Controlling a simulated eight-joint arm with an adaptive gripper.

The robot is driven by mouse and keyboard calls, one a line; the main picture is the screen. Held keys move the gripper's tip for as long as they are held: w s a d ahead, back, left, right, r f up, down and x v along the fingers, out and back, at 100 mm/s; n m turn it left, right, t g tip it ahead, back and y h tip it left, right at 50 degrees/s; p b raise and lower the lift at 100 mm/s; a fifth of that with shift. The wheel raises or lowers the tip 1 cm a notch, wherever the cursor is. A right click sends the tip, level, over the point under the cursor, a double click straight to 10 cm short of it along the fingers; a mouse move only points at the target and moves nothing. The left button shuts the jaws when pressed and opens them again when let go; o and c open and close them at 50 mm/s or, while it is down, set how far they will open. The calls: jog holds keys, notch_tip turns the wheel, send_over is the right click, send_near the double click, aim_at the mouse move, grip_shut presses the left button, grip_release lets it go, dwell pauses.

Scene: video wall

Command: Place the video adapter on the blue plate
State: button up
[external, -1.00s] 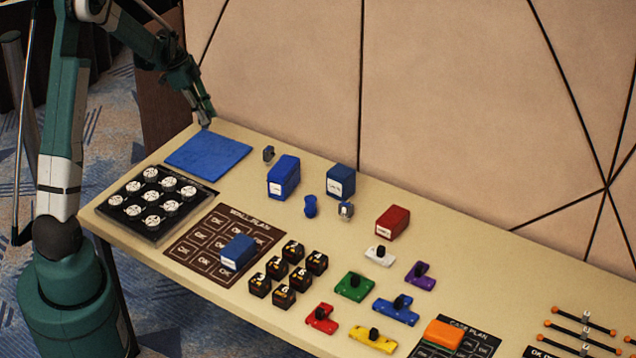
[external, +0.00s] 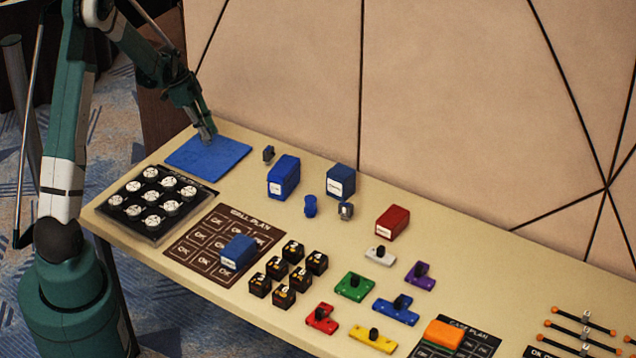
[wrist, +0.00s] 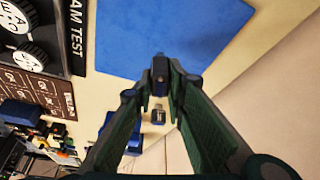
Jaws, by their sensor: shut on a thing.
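The blue plate (external: 208,153) is a flat blue square at the far left end of the table. It also fills the top middle of the wrist view (wrist: 180,35). My gripper (external: 212,139) is over the plate's back edge in the external view. In the wrist view, my gripper (wrist: 160,82) is shut on a small dark block, which I take for the video adapter (wrist: 160,68). The block overlaps the plate's near edge in that view. Its height above the plate is hard to tell, and the external view barely shows it.
Blue boxes (external: 284,177) and (external: 341,180) stand farther right. A black tray of white knobs (external: 156,200) lies in front of the plate. The wall (external: 290,80) rises behind the table.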

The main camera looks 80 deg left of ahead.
jog(key=shift+f, duration=1.65)
jog(key=shift+f+b, duration=0.15)
jog(key=shift+b, duration=0.25)
jog(key=o, duration=0.8)
jog(key=shift+r, duration=0.2)
jog(key=p+v, duration=0.2)
jog(key=v, duration=1)
jog(key=shift+a+f, duration=0.1)
